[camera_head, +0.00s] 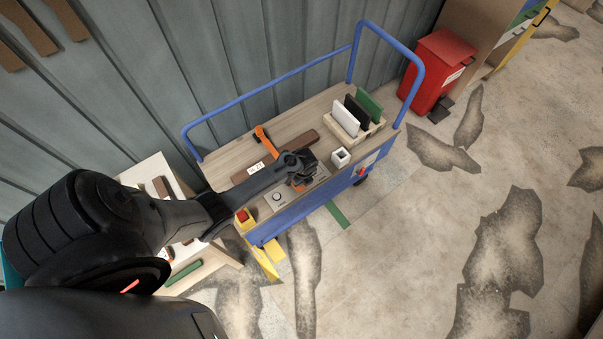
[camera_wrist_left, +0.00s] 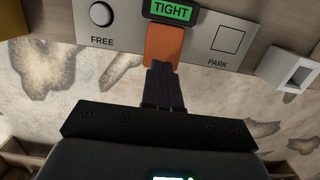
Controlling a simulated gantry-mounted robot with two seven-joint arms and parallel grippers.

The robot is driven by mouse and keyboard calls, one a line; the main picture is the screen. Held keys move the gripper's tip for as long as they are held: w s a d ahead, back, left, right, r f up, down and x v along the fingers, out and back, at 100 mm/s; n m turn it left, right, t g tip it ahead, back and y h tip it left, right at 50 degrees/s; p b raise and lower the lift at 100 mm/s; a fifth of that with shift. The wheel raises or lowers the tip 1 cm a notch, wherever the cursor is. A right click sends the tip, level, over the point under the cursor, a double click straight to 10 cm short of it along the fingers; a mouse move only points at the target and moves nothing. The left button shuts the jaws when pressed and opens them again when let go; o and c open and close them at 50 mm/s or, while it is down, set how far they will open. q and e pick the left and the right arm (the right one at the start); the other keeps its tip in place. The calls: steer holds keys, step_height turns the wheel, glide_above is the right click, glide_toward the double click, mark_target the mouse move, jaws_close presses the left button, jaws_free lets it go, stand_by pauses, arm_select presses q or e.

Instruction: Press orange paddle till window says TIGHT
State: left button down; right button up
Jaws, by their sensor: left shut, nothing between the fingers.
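The orange paddle (camera_wrist_left: 165,45) hangs just below a small window (camera_wrist_left: 171,10) in the left wrist view. The window is lit green and says TIGHT. My left gripper (camera_wrist_left: 164,70) is shut with nothing between its fingers, and its tips are at the lower end of the paddle, seemingly touching it. In the head view my left gripper (camera_head: 302,178) is over the grey panel on the cart's front edge and partly hides the paddle. My right gripper is not in view.
The blue-railed cart (camera_head: 318,207) also carries a white hollow block (camera_head: 341,157), a rack of upright panels (camera_head: 352,134), an orange handle (camera_head: 262,136) and a red button (camera_head: 242,216).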

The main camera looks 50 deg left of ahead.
arm_select(q)
step_height(320, 180, up, 10)
steer(key=a+p, duration=0.1)
steer(key=a, duration=0.1)
steer(key=shift+r+p, duration=0.15)
steer(key=shift+p, duration=0.25)
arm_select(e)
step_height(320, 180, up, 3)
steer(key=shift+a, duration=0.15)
arm_select(q)
steer(key=s+d+f+g, duration=0.2)
steer(key=s+f, duration=0.3)
steer(key=s, duration=0.4)
steer(key=s+d+r+t, duration=0.1)
steer(key=s+d+r, duration=0.1)
steer(key=s+d, duration=0.5)
steer(key=d+r+n+t+h, duration=0.1)
steer(key=d+r+n+t, duration=0.1)
steer(key=d+r+n, duration=0.5)
steer(key=d+r+n+t, duration=0.2)
steer(key=d+r+n, duration=0.15)
steer(key=r, duration=0.75)
step_height(320, 180, up, 21)
steer(key=n+p, duration=0.5)
steer(key=p, duration=1)
steer(key=shift+d+f+n+t+p, duration=0.2)
steer(key=shift+n+t+p, duration=0.1)
steer(key=shift+n+p, duration=0.1)
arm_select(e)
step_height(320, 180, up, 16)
